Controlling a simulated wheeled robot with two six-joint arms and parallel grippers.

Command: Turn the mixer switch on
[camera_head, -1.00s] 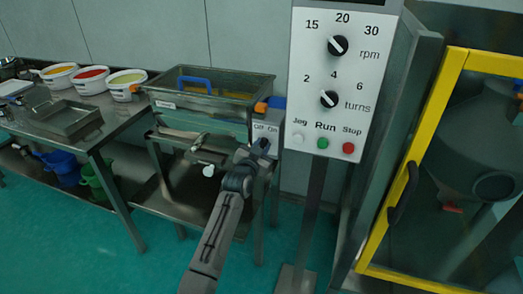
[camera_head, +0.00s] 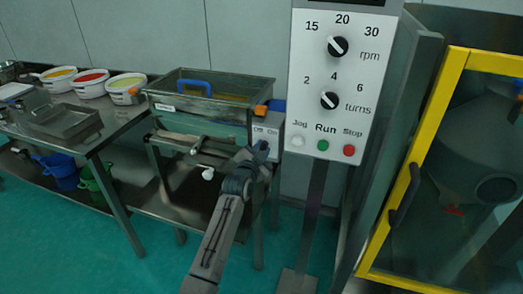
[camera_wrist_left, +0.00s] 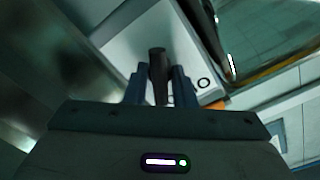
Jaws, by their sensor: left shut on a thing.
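A small grey switch box (camera_head: 268,128) marked "Off" and "On" stands at the right end of the sieve. My left gripper (camera_head: 262,150) reaches up to the front of this box and covers its lower left part. In the left wrist view a dark switch lever (camera_wrist_left: 158,65) stands between the two blue-grey fingers, and the left gripper (camera_wrist_left: 158,88) is shut on it. The pale face of the box (camera_wrist_left: 132,40) lies behind the fingers. Which marking the lever points to cannot be told. My right gripper is not in view.
A metal sieve tray (camera_head: 210,82) with a blue handle sits left of the box. A white control panel (camera_head: 334,100) with knobs and buttons stands close on the right. Further right is a yellow-framed door (camera_head: 437,130). A steel table (camera_head: 118,110) with tubs is at left.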

